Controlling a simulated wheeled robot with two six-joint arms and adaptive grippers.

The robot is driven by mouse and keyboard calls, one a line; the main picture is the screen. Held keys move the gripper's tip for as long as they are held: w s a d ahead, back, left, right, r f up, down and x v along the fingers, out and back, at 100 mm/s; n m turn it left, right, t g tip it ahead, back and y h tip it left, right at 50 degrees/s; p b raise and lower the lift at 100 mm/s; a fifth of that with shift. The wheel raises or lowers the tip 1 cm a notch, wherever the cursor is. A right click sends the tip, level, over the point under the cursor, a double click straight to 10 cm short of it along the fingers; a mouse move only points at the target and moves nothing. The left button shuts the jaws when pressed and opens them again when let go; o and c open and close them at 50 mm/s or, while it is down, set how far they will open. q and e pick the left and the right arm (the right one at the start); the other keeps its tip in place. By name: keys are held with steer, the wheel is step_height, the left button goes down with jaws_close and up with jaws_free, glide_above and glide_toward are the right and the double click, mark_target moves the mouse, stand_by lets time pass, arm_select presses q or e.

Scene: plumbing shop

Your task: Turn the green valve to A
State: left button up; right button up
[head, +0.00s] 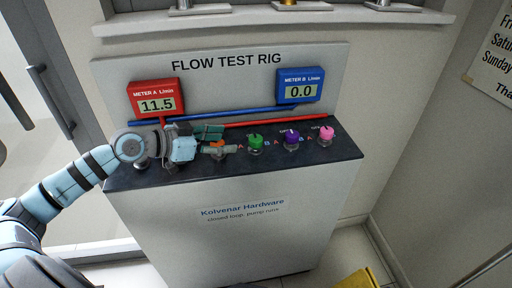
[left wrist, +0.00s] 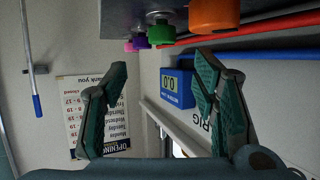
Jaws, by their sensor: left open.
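The green valve (head: 256,140) stands on the dark counter top of the flow test rig, between an orange valve and a purple valve. A red A is printed to its left and a blue B to its right. I cannot tell which letter its handle points to. My left gripper (head: 214,140) is open and empty, left of the green valve and over the orange valve (head: 217,146), which it partly hides. In the left wrist view the green valve (left wrist: 160,34) shows near the top, beyond the open fingertips (left wrist: 161,72). My right gripper is not in view.
The purple valve (head: 291,139) and pink valve (head: 326,135) stand to the right. Behind are a red and a blue pipe, the red meter A (head: 156,98) reading 11.5 and the blue meter B (head: 299,88) reading 0.0. The counter's front strip is clear.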

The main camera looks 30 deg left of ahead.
mark_target(254, 139)
arm_select(q)
steer(key=x, duration=0.6)
steer(key=shift+w+a, duration=0.25)
steer(key=shift+a, duration=0.05)
steer(key=x, duration=0.5)
steer(key=shift+d+f, duration=0.1)
steer(key=shift+d, duration=0.2)
steer(key=shift+w+d+f, duration=0.1)
steer(key=shift+w+f, duration=0.1)
steer(key=shift+w, duration=0.1)
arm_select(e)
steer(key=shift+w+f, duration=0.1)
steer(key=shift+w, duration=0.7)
